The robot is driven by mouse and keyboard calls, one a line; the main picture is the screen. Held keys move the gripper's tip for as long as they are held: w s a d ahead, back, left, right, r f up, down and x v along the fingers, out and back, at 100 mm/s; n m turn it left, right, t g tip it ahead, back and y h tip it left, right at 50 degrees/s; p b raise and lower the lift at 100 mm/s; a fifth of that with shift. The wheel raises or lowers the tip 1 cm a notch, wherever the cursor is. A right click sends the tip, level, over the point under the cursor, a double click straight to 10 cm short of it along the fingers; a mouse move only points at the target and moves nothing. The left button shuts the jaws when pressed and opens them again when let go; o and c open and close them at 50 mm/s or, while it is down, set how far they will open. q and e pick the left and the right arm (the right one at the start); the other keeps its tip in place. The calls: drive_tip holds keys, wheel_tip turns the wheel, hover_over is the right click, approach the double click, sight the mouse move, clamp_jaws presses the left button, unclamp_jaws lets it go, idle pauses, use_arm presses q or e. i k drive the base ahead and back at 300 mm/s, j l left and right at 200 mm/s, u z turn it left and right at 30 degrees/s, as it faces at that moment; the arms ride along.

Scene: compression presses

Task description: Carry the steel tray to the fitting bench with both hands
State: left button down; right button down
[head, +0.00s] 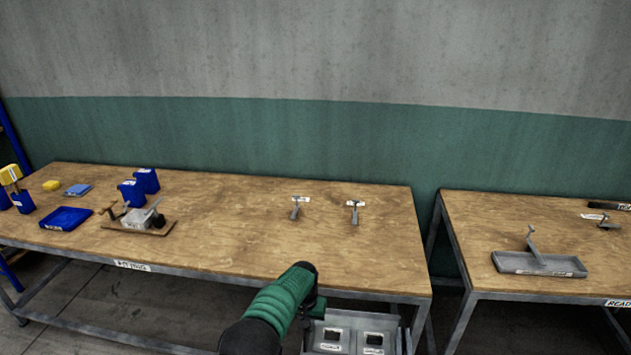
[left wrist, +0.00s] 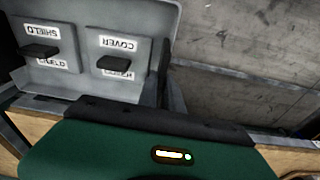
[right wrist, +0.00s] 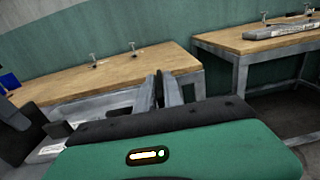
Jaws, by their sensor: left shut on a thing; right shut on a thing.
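The grey steel tray (head: 391,340) shows at the bottom of the head view, in front of the long bench and cut off by the frame. It holds two blocks labelled SHIELD (left wrist: 42,68) and COVER (left wrist: 122,62) in the left wrist view. My left gripper (head: 312,305) is shut on the tray's edge at its left side. My right gripper (right wrist: 166,92) shows only in its wrist view, shut on the tray, whose grip point is mostly hidden. The fitting bench (head: 230,220) is the long wooden-topped bench, its front label partly readable.
Two small T-shaped fixtures (head: 295,212) stand on the bench's right part. Blue bins (head: 66,218) and a clamp device on a wooden board (head: 150,230) are at its left. The bench middle is clear. A second bench (head: 470,235) at right carries a grey channel-shaped part (head: 540,264).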

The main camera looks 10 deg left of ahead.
sight(239, 239)
drive_tip(key=j, duration=0.9)
drive_tip(key=k+j, duration=0.1)
drive_tip(key=j, duration=0.8)
drive_tip(key=i+j, duration=0.2)
drive_tip(key=j, duration=0.2)
drive_tip(key=i+j, duration=0.15)
drive_tip(key=j, duration=0.25)
drive_tip(key=i, duration=1.05)
